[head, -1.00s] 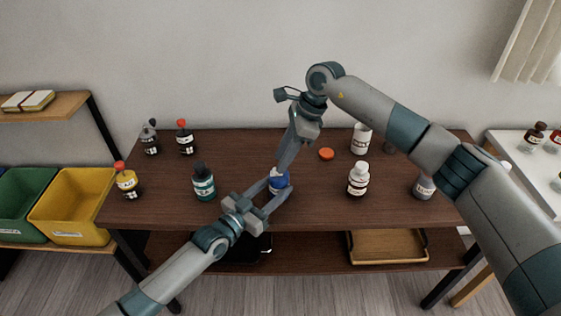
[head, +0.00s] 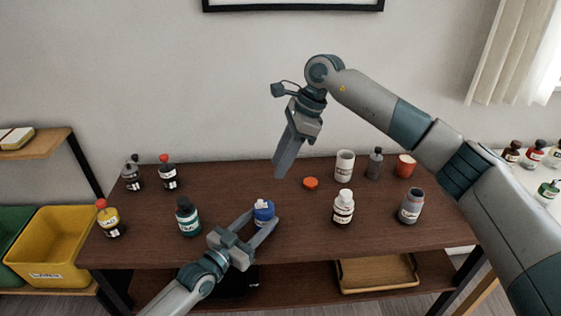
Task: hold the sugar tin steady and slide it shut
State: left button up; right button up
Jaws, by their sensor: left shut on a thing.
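A small blue tin (head: 264,212) with a white patch on its upper part stands near the front middle of the brown table. I take it for the sugar tin; I cannot read its label, and its lower part is partly hidden by my fingers. My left gripper (head: 262,222) reaches in from the front left and is shut on the tin, one finger on either side. My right gripper (head: 281,174) hangs above and behind the tin, pointing down and clear of it. Its fingers overlap from this angle, so their opening does not show.
An orange-red lid (head: 311,183) lies flat behind the tin to the right. A teal bottle (head: 188,217) stands left of my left gripper, a white bottle (head: 343,207) to the right. Several other bottles line the table (head: 230,177). A yellow bin (head: 50,245) sits at left.

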pick_arm(q)
jog(key=o, duration=1.2)
jog(key=shift+s+a, duration=0.1)
jog(key=v, duration=1.1)
jog(key=shift+s+a, duration=0.25)
jog(key=shift+s, duration=0.05)
